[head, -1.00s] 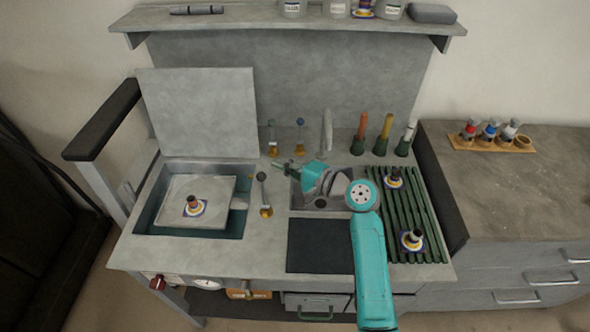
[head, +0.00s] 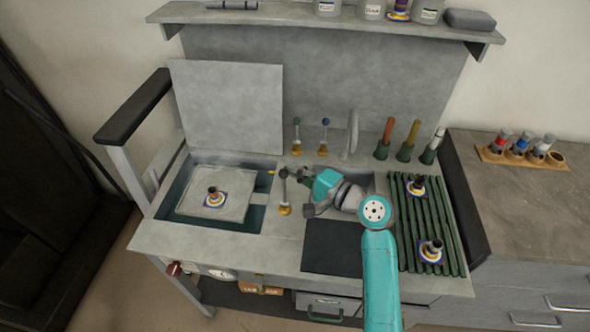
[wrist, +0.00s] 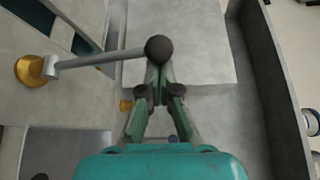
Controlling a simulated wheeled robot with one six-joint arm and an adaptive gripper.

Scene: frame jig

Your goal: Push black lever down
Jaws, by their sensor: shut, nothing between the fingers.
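The black lever has a black ball knob (head: 284,173) on a grey shaft that stands up from a gold base, beside the left basin's right edge. In the wrist view the knob (wrist: 159,48) sits just beyond my fingertips, and its shaft runs left to the gold base. My gripper (head: 297,173) is shut and empty, just right of the knob in the head view. In the wrist view its green fingers (wrist: 158,72) meet in line with the knob. I cannot tell whether they touch it.
Green-knobbed (head: 296,134) and blue-knobbed (head: 325,135) levers stand behind. A basin (head: 255,218) with a grey plate lies left. A grey upright panel (head: 228,105) is at the back left. A faucet (head: 352,132) and green ribbed rack (head: 440,210) are to the right.

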